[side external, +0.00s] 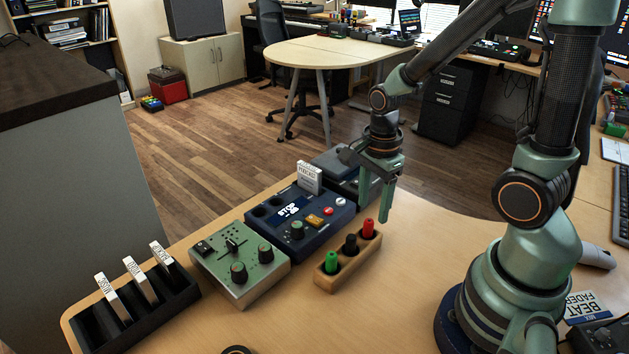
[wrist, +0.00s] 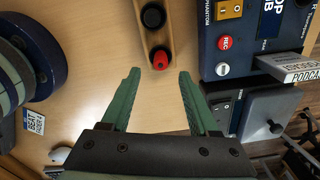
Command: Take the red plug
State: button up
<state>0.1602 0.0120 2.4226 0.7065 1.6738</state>
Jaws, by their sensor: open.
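The red plug (side external: 368,228) stands upright in the end hole of a small wooden block (side external: 326,282), beside a black plug (side external: 350,244) and a green plug (side external: 332,261). My gripper (side external: 376,212) is open and empty, with its fingers pointing down close to the red plug in the side view. In the wrist view the red plug (wrist: 160,60) lies just beyond and between the open fingertips of my gripper (wrist: 160,74), with the black plug (wrist: 153,17) behind it. No contact with the plug shows. The green plug is out of the wrist view.
A navy device (side external: 290,245) with knobs and buttons and a green control box (side external: 238,290) stand left of the block. A grey box (side external: 335,168) sits behind. A black rack (side external: 150,318) holds several white cards. The table right of the block is clear.

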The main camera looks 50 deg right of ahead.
aim_at(369, 220)
jog(key=shift+w+a+f, duration=0.1)
jog(key=shift+a+f, duration=0.05)
jog(key=shift+f, duration=1.15)
jog(key=shift+a+f, duration=0.1)
jog(key=shift+f, duration=1.2)
grip_shut()
